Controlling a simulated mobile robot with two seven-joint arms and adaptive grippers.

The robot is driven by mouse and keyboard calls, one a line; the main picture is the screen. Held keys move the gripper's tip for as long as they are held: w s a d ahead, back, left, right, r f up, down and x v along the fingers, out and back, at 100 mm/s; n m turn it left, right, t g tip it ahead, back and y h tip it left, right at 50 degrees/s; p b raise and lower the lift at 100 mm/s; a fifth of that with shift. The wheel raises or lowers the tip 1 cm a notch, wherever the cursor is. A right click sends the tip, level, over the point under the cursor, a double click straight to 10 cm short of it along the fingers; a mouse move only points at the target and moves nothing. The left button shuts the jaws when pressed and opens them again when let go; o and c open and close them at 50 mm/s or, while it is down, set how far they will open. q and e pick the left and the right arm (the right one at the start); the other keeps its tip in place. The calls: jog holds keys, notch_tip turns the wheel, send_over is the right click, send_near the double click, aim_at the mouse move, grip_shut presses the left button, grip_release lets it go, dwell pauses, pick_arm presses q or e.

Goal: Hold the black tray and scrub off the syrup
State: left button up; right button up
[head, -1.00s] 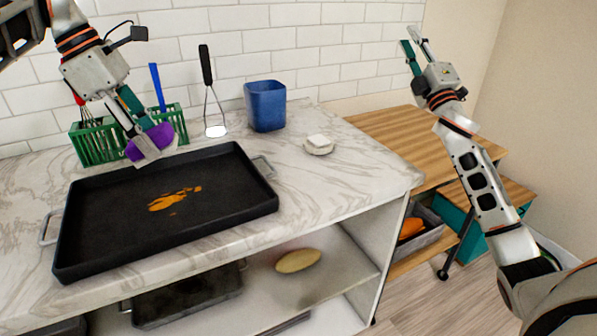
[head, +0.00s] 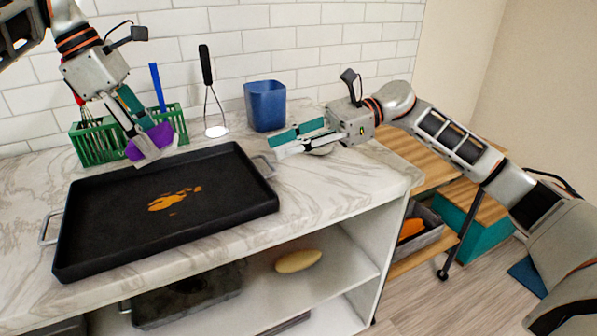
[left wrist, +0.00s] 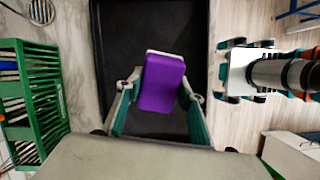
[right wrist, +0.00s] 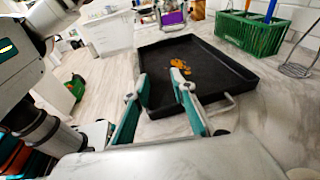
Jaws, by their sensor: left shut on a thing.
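The black tray (head: 110,225) lies on the marble counter, with an orange syrup patch (head: 172,200) on its floor. The patch also shows in the right wrist view (right wrist: 181,72). My left gripper (head: 150,152) is shut on a purple sponge (head: 148,142) with a pale side, held above the tray's back edge. The sponge fills the middle of the left wrist view (left wrist: 162,84). My right gripper (head: 280,146) is open and empty beside the tray's right metal handle (head: 264,168). In the right wrist view the handle (right wrist: 222,107) is right of the fingers, apart from them.
A green utensil basket (head: 100,145), a masher (head: 207,90) and a blue cup (head: 265,106) stand along the tiled wall. A small dish is partly hidden behind my right gripper. A lower shelf holds another tray (head: 190,300) and a yellowish oval thing (head: 298,261). The counter's front right is clear.

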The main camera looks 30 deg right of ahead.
aim_at(248, 208)
jog(key=s+f+g, duration=0.1)
jog(key=s+f+n+h, duration=0.1)
jog(key=f, duration=0.1)
jog(key=s+f+g+h, duration=0.1)
jog(key=shift+s+d+f+n+g, duration=0.3)
jog(key=shift+s+f+n, duration=0.1)
jog(key=x, duration=1.1)
jog(key=shift+a+f, duration=0.1)
jog(key=shift+a, duration=0.3)
grip_shut()
jog(key=shift+c, duration=0.9)
grip_release()
grip_shut()
